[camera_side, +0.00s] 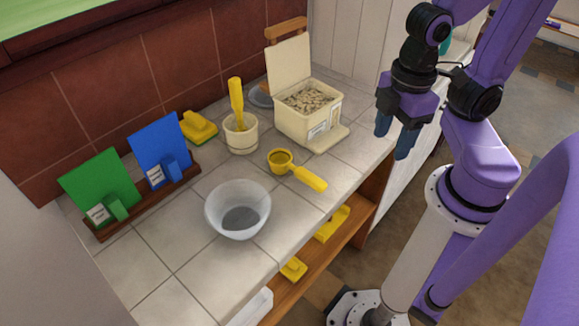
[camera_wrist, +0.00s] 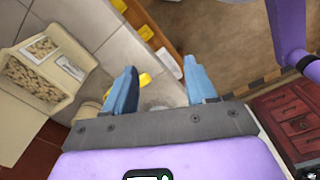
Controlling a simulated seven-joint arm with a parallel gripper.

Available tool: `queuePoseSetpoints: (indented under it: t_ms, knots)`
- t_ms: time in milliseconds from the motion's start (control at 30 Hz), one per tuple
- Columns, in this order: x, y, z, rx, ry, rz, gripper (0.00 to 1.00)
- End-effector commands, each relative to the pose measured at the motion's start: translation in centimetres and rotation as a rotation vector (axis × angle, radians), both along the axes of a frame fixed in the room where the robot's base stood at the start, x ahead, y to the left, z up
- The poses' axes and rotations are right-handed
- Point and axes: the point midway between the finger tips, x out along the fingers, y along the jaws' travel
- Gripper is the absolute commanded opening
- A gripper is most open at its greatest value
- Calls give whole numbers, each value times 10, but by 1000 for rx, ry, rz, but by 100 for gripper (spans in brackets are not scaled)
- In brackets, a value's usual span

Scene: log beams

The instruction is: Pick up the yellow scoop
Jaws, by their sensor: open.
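The yellow scoop (camera_side: 296,170) lies on the tiled counter, its round cup to the left and its handle pointing to the lower right, near the counter's front edge. In the wrist view a small yellow part (camera_wrist: 145,80) shows beside my left finger, probably the scoop's handle; the rest is hidden. My gripper (camera_side: 396,138) is open and empty, above and to the right of the scoop, beyond the counter's front edge in the side view. Its two blue fingers (camera_wrist: 162,88) are spread apart in the wrist view.
An open cream container (camera_side: 292,129) of pale pieces stands behind the scoop. A translucent bowl (camera_side: 238,209) stands in front-left. A cream pot (camera_side: 240,140) holds an upright yellow tool. Green and blue boards (camera_side: 160,143) stand in a rack at left. Yellow items lie on a lower shelf (camera_side: 312,262).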

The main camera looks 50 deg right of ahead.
Motion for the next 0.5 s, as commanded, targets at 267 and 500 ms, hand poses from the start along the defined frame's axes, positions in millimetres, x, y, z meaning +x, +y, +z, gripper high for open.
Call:
queuePoseSetpoints:
  t_ms: [267, 500]
  knots:
    - [3, 2, 1, -1, -1, 43, 56]
    - [28, 18, 7, -12, -8, 386, 56]
